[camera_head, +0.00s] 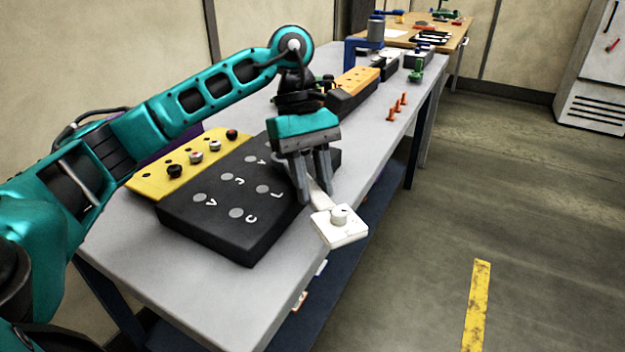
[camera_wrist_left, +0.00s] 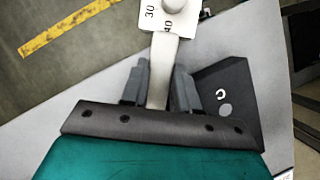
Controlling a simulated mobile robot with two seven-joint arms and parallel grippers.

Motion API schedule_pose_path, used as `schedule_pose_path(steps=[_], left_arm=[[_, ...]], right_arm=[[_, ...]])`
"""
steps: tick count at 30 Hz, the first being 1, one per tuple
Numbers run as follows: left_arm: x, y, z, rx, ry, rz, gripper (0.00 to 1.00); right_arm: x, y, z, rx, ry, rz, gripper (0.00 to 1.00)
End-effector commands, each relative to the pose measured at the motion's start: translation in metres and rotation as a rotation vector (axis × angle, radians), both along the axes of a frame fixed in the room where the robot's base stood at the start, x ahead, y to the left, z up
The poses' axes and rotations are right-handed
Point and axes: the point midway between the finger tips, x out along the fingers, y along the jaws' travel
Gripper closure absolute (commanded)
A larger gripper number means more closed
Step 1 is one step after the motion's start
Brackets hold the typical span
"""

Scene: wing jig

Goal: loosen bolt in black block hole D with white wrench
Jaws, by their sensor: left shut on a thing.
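My left gripper (camera_head: 315,190) is shut on the handle of the white wrench (camera_head: 340,226), near the right edge of the black block. The wrench's square head with a round knob sticks out past the table edge. In the left wrist view, the wrench handle (camera_wrist_left: 164,62) runs up between the fingers (camera_wrist_left: 158,88), and the head carries printed numbers. The black block (camera_head: 262,236) lies on the table, its top marked with letters beside grey round spots. Its far right part is hidden behind my gripper. I cannot make out hole D or its bolt. The right gripper is out of view.
A yellow board (camera_head: 150,184) with several knobs lies behind the black block. An orange-and-black block (camera_head: 352,88), orange pegs (camera_head: 392,113) and a blue stand (camera_head: 352,50) are farther along the grey table (camera_head: 180,285). The table's front left is clear.

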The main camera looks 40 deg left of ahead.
Motion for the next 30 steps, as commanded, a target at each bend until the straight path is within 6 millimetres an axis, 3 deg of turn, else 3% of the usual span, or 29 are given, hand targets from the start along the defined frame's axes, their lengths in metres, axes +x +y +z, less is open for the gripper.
schedule_pose_path(steps=[16,30], left_arm=[[0.000,0.000,-0.015,-0.001,-0.002,0.000,1.00],[0.006,-0.003,-0.015,-0.002,-0.001,0.050,1.00]], right_arm=[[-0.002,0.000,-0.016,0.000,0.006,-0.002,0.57],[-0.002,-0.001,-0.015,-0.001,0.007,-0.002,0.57]])
